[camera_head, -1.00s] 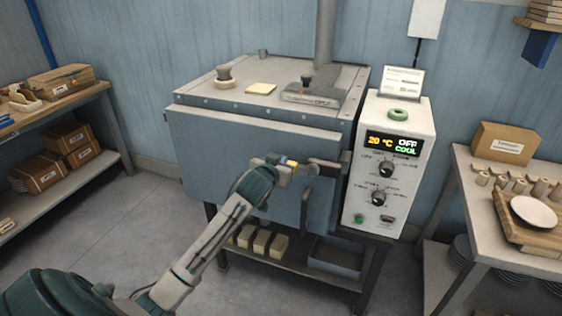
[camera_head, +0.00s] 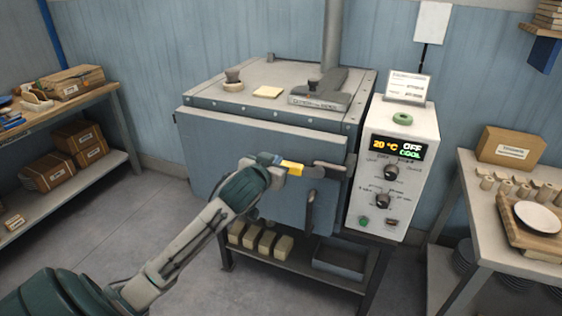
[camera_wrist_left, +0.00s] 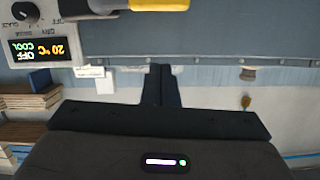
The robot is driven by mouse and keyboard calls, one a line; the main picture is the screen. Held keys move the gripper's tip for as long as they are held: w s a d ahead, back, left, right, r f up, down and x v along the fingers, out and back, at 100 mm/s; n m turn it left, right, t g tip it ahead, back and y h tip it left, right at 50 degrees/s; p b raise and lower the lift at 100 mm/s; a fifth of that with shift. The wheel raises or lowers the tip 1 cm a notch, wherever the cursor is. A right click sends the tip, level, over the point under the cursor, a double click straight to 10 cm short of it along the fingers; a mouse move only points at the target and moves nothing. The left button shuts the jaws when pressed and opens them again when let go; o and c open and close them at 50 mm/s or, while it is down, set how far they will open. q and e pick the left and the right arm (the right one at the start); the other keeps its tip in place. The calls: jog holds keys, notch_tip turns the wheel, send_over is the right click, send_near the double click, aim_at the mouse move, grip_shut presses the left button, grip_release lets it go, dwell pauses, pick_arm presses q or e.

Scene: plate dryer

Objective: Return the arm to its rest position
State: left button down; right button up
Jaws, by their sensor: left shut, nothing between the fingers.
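My left gripper (camera_head: 272,170) is in front of the upper part of the grey-blue kiln door (camera_head: 228,150). Its two dark fingers (camera_wrist_left: 162,85) are shut together and empty in the left wrist view. A door latch (camera_head: 328,167) has a yellow grip (camera_head: 291,168) beside the gripper. The yellow grip also shows at the top edge of the left wrist view (camera_wrist_left: 160,4), apart from the fingers. The door looks closed. My left arm reaches in from the lower left. My right gripper is not in view.
The control box (camera_head: 392,165) right of the kiln reads 20 °C, OFF, COOL. A shelf (camera_head: 65,115) with boxes stands at the left. A table (camera_head: 480,215) with a plate (camera_head: 538,217) stands at the right. The floor (camera_head: 150,210) between kiln and left shelf is clear.

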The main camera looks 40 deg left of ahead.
pick_arm(q)
jog(key=shift+s+d+r, duration=0.15)
jog(key=shift+s, duration=0.35)
